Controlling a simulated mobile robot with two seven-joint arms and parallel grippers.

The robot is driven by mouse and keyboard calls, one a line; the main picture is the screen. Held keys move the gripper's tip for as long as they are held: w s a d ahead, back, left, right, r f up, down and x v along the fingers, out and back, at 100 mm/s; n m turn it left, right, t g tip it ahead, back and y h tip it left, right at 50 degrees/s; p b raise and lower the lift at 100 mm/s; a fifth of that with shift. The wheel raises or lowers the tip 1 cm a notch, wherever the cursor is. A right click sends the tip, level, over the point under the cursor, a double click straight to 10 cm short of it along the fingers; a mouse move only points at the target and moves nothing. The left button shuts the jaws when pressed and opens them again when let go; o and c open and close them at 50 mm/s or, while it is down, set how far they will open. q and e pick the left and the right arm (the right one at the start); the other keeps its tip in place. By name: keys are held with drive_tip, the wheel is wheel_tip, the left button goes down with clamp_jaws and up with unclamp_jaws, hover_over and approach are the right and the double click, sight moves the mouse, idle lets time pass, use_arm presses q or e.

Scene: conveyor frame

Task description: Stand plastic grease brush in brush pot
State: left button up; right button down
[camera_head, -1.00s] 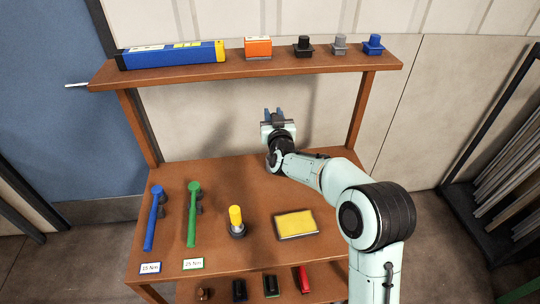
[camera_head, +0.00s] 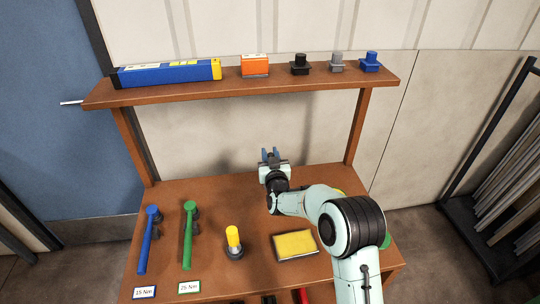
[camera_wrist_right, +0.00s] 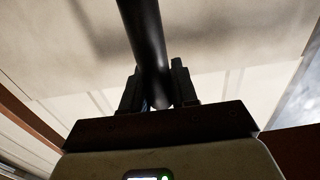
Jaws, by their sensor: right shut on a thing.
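My right gripper (camera_head: 269,157) is over the back part of the bench in the head view. In the right wrist view my right gripper (camera_wrist_right: 158,95) is shut on a dark, round, rod-like thing (camera_wrist_right: 143,30), probably the grease brush's handle. Its far end runs out of the picture, so no bristles show. The held thing cannot be made out in the head view. I cannot pick out the brush pot for certain. A short dark holder (camera_head: 235,253) with a yellow cylinder (camera_head: 233,236) in it stands at the front middle of the bench. My left gripper is not in view.
The bench (camera_head: 220,200) also bears a blue tool (camera_head: 147,240), a green tool (camera_head: 188,238) and a yellow-topped block (camera_head: 295,244). Yellow (camera_head: 340,192) and green (camera_head: 386,242) bits show beside my arm. A shelf (camera_head: 240,88) with several items spans above the back.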

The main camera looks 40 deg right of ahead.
drive_tip(key=shift+r, duration=0.1)
drive_tip(key=c, duration=0.9)
unclamp_jaws()
drive_tip(key=shift+o, duration=0.2)
drive_tip(key=b+v, duration=0.1)
drive_tip(key=v, duration=1.1)
